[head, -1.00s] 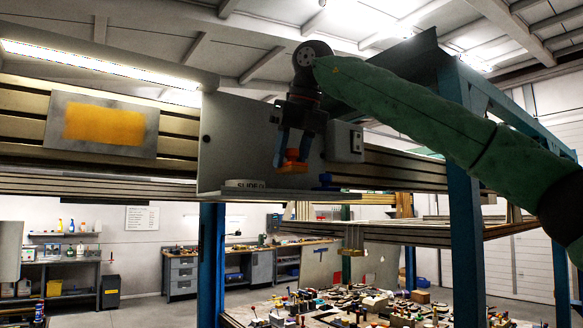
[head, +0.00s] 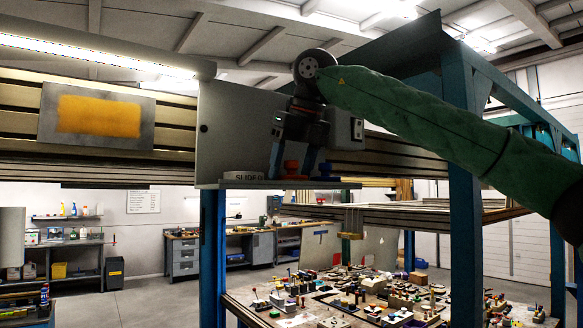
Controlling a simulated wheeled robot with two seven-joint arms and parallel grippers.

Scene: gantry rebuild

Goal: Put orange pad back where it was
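The orange pad (head: 291,168), a small piece with a knob-like top and wider base, rests on the narrow grey shelf (head: 225,186) below the upright grey panel. My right gripper (head: 291,163) points down over it, with one blue finger on each side. The fingers look spread, with gaps between them and the knob. The gripper is low, its fingertips near the shelf. A similar blue piece (head: 324,169) stands on the shelf just right of the orange pad. My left gripper is not in view.
A grey plate with a yellow-orange rectangle (head: 98,116) hangs on the left beam. A cluttered table (head: 262,322) stands below.

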